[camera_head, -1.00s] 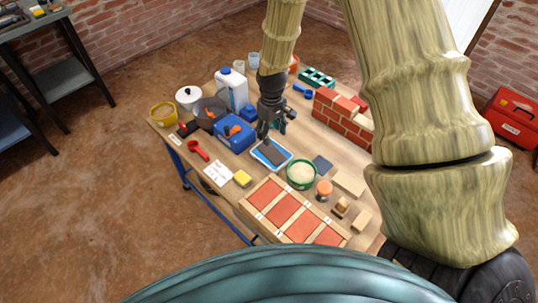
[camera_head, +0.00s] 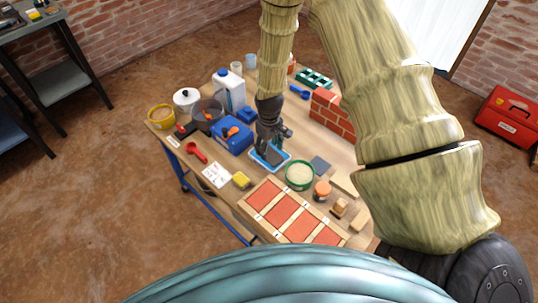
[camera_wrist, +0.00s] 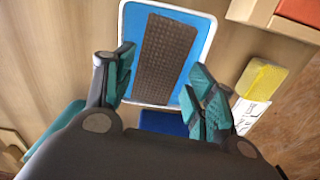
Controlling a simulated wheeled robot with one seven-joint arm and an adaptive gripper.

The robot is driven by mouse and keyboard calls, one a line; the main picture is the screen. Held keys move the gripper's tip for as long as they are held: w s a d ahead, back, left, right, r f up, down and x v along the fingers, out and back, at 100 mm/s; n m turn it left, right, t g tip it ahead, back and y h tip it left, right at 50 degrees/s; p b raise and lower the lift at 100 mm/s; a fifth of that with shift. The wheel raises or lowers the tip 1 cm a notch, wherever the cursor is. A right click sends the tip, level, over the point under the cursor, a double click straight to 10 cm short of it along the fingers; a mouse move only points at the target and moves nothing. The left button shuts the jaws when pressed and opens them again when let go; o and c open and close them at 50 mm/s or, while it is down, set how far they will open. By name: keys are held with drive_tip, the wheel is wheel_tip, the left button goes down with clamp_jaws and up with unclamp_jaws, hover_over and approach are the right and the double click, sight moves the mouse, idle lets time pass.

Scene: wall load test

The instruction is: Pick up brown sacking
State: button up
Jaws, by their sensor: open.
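The brown sacking (camera_wrist: 165,52) is a dark brown woven rectangle lying flat in a blue tray with a white rim (camera_wrist: 198,50). In the head view the tray (camera_head: 284,164) is on the table, and my gripper (camera_head: 268,150) is over it and hides most of the sacking. In the wrist view my gripper (camera_wrist: 160,85) is open, with teal finger pads apart on either side of the sacking's near end. Nothing is between the fingers that I can see as held. I cannot tell how high the fingertips are above the tray.
A green bowl of pale grains (camera_head: 299,175) stands right of the tray, and a blue box (camera_head: 232,135) stands left. A yellow sponge (camera_head: 241,180) and wooden frame with red panels (camera_head: 290,212) are in front. A small brick wall (camera_head: 331,112) stands behind right.

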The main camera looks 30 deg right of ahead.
sight(270, 153)
drive_tip(key=shift+f, duration=1.6)
drive_tip(key=c, duration=0.7)
drive_tip(key=shift+c, duration=0.2)
wheel_tip(270, 153, up, 10)
drive_tip(key=shift+b, duration=0.35)
drive_tip(key=o, duration=0.3)
drive_tip(key=shift+c, duration=0.6)
